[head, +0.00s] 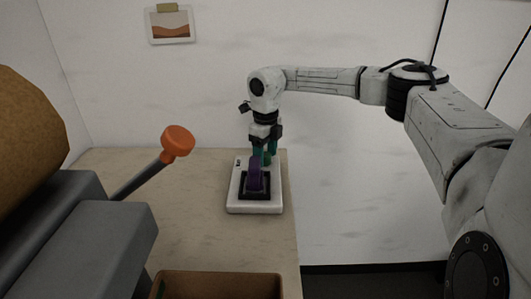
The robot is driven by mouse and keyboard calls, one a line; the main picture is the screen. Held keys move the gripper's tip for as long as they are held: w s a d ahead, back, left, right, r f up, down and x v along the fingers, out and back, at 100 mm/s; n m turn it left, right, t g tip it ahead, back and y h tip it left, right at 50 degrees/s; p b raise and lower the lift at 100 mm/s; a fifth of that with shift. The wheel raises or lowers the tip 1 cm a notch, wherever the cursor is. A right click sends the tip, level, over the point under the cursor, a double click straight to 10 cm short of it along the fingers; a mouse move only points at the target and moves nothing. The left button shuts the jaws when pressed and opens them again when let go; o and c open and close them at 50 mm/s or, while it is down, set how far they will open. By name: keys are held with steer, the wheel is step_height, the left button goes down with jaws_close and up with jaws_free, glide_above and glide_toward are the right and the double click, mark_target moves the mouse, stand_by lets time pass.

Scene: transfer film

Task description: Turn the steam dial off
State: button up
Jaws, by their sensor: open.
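The steam dial (256,174) is a purple upright piece in a dark square frame. The frame sits on a white base plate (255,208) near the right edge of the wooden counter. My gripper (268,155) reaches down from above at the dial's upper right side, its greenish fingers partly behind the dial. The jaws are open. I cannot tell whether a finger touches the dial. Small dark marks show at the base's upper left; they are too small to read.
A lever with an orange knob (178,141) rises left of the dial from a grey machine body (85,250). A large brown rounded thing (30,150) is at the far left. A brown box (217,285) stands at the front. The counter (190,220) between is bare.

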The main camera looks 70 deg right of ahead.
mark_target(266, 154)
step_height(266, 154, up, 11)
steer(key=shift+b, duration=0.3)
steer(key=shift+f, duration=0.15)
stand_by(0.6)
